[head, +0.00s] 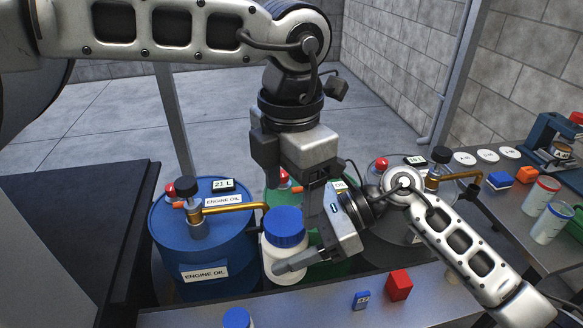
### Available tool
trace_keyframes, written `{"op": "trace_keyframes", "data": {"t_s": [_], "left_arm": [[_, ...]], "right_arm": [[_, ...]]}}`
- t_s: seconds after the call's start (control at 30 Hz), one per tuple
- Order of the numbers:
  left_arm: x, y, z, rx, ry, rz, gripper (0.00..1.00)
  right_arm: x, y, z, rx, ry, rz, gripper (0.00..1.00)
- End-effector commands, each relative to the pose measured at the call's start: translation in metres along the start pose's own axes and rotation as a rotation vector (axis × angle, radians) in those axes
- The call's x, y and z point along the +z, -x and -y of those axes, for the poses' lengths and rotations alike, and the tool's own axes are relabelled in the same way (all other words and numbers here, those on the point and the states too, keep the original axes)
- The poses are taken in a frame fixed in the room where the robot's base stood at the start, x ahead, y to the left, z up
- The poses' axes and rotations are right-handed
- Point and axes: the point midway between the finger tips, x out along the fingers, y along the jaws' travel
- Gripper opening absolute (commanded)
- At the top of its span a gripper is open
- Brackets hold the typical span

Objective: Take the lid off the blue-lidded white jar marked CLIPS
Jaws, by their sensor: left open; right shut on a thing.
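A white jar (272,262) with a blue lid (285,226) is upright in the middle of the head view, lid on. No CLIPS marking can be read on its visible side. My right gripper (290,260) is shut on the jar's body below the lid; one finger crosses its front and the other is largely hidden. My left gripper (290,196) is open, pointing down just above the lid. I cannot tell whether it touches the lid, or whether the jar's base rests on anything.
A blue engine oil drum (165,235) with a brass tap is at left, and a green drum (325,270) is behind the jar. A red block (399,285) and a blue block (361,300) lie on the front ledge. Another blue lid (237,318) shows at the bottom edge.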

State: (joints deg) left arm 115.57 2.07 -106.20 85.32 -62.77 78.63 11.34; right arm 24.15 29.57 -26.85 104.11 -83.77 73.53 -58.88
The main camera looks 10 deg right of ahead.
Motion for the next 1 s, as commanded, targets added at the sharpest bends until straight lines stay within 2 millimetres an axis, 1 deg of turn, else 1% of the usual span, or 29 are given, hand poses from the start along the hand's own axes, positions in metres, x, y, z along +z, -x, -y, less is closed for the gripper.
{"op": "trace_keyframes", "data": {"t_s": [0.03,0.1,0.2,0.3,0.4,0.63,0.67,0.7,0.77,0.8,1.0], "left_arm": [[-0.001,-0.009,0.001,-0.002,-0.002,-0.003,0.72],[-0.001,-0.019,0.001,-0.003,-0.003,-0.003,0.72],[0.000,-0.031,0.001,-0.002,-0.002,-0.001,0.72],[0.000,-0.038,0.001,-0.003,-0.002,0.001,0.72],[0.000,-0.042,0.001,-0.003,-0.002,0.000,0.72],[0.000,-0.042,0.001,-0.003,-0.002,0.001,0.72],[0.000,-0.042,0.001,-0.003,-0.002,0.001,0.67],[0.000,-0.042,0.001,-0.003,-0.001,0.001,0.55],[0.000,-0.042,0.001,-0.004,-0.001,0.001,0.39],[0.000,-0.042,0.002,-0.004,-0.002,0.001,0.28],[0.001,-0.042,0.003,-0.008,0.006,0.002,0.26]], "right_arm": [[0.001,0.000,0.000,0.000,0.001,0.002,0.00],[0.001,0.000,0.000,-0.001,0.001,0.002,0.00],[0.001,0.000,0.000,0.000,0.001,0.002,0.00],[0.001,0.000,0.000,-0.001,0.001,0.002,0.00],[0.001,0.000,0.000,-0.001,0.001,0.002,0.00],[0.001,0.000,0.000,-0.001,0.001,0.002,0.00],[0.001,0.000,0.000,-0.001,0.001,0.002,0.00],[0.001,0.000,0.000,-0.001,0.001,0.002,0.00],[0.001,0.000,0.000,-0.001,0.001,0.002,0.00],[0.001,0.000,0.000,-0.001,0.001,0.002,0.00],[0.001,0.000,0.001,-0.004,0.000,0.002,0.00]]}}
